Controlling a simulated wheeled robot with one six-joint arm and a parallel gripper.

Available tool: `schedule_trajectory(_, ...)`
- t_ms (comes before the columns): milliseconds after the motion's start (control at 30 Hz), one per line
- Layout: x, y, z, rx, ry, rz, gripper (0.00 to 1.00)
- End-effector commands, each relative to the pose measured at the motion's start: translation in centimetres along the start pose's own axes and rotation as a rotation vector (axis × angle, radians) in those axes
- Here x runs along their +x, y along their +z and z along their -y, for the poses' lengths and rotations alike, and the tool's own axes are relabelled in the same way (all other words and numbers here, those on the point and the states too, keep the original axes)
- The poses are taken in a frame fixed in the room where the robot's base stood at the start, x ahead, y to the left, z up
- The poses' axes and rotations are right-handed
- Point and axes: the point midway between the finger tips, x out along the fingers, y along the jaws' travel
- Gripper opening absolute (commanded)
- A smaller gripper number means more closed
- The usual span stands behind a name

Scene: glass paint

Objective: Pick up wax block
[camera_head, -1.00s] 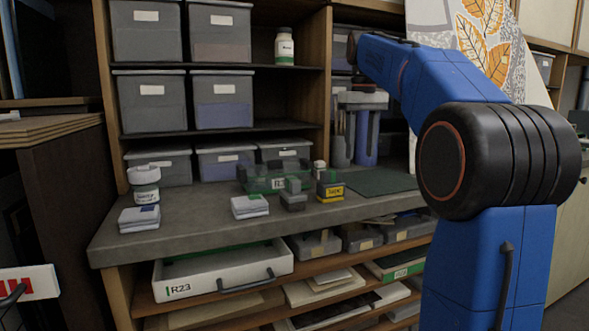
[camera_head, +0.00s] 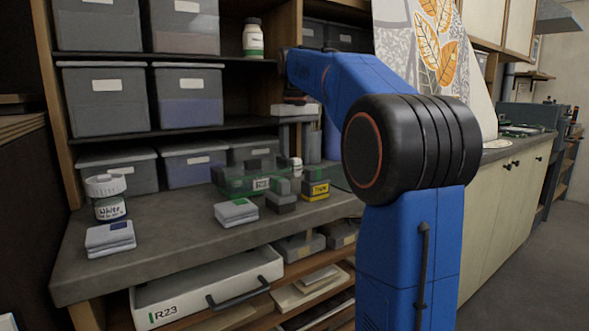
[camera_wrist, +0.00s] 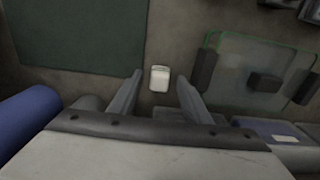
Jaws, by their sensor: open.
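A small whitish block, likely the wax block (camera_wrist: 159,78), lies on the grey worktop in the wrist view, between a dark green mat and a clear glass pane. In the head view a small pale piece (camera_head: 297,164) beside the glass looks like the same block, partly hidden. My gripper (camera_wrist: 160,84) is open, with one finger on each side of the block in the wrist picture. In the head view my gripper (camera_head: 298,148) points down above that spot. I cannot tell the exact height gap; nothing is held.
The glass pane (camera_wrist: 240,72) with dark blocks is close beside the block. The green mat (camera_wrist: 75,35) lies on the other side. A yellow-labelled block (camera_head: 316,190), a white pad stack (camera_head: 237,212) and a White jar (camera_head: 108,198) stand along the worktop. Shelves with grey bins rise behind.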

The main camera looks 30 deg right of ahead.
Motion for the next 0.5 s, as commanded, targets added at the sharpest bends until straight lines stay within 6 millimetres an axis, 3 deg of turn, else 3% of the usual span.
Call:
schedule_trajectory(200, 2.0, 0.0, 0.0, 0.0, 0.0, 0.0, 0.44)
schedule_trajectory(467, 2.2, 0.0, 0.0, 0.0, 0.0, -0.001, 0.44)
schedule_trajectory(500, 2.2, 0.0, 0.0, 0.0, 0.0, -0.001, 0.34)
